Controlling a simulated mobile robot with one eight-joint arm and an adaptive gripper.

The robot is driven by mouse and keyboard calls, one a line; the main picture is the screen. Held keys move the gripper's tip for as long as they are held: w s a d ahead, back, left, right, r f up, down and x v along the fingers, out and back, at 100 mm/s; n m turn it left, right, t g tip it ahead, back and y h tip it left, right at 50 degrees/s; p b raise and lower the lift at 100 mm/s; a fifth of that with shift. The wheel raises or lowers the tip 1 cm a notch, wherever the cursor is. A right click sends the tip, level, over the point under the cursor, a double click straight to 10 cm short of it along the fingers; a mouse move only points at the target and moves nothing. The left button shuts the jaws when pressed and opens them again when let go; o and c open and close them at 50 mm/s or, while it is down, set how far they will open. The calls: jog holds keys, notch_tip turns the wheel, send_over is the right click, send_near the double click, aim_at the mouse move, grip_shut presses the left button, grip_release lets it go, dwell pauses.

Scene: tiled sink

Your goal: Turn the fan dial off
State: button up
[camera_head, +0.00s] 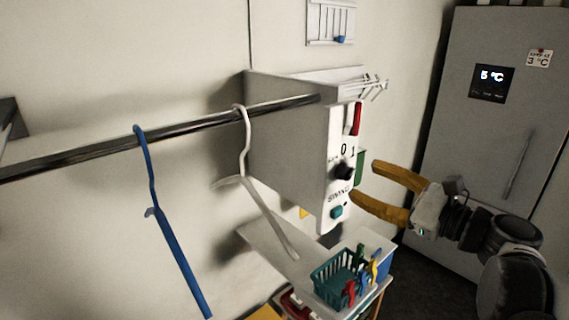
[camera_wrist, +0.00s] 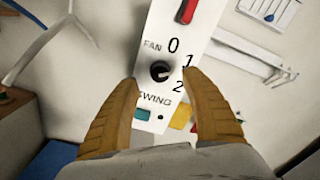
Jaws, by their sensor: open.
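The fan dial (camera_head: 344,172) is a round black knob on the white front panel of a grey wall-mounted box (camera_head: 290,135). In the wrist view the fan dial (camera_wrist: 160,71) sits under the word FAN, with the numbers 0, 1 and 2 around its upper right. A pale mark shows on the knob, but its exact setting is hard to tell. My gripper (camera_head: 364,180) is open with its two orange fingers pointing at the panel. In the wrist view my gripper (camera_wrist: 163,85) has one finger on each side of the dial, apparently apart from it.
A red switch (camera_wrist: 187,11) is above the dial and a teal SWING button (camera_wrist: 143,114) below. A rail (camera_head: 190,125) with a blue hanger (camera_head: 170,235) and a white hanger (camera_head: 246,150) extends left. A basket of pegs (camera_head: 335,280) stands below. A fridge (camera_head: 500,130) is right.

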aim_at(349, 174)
jog(key=x, duration=0.5)
jog(key=shift+w+a+b, duration=0.25)
jog(key=shift+w+b, duration=0.05)
jog(key=shift+b, duration=0.05)
grip_shut()
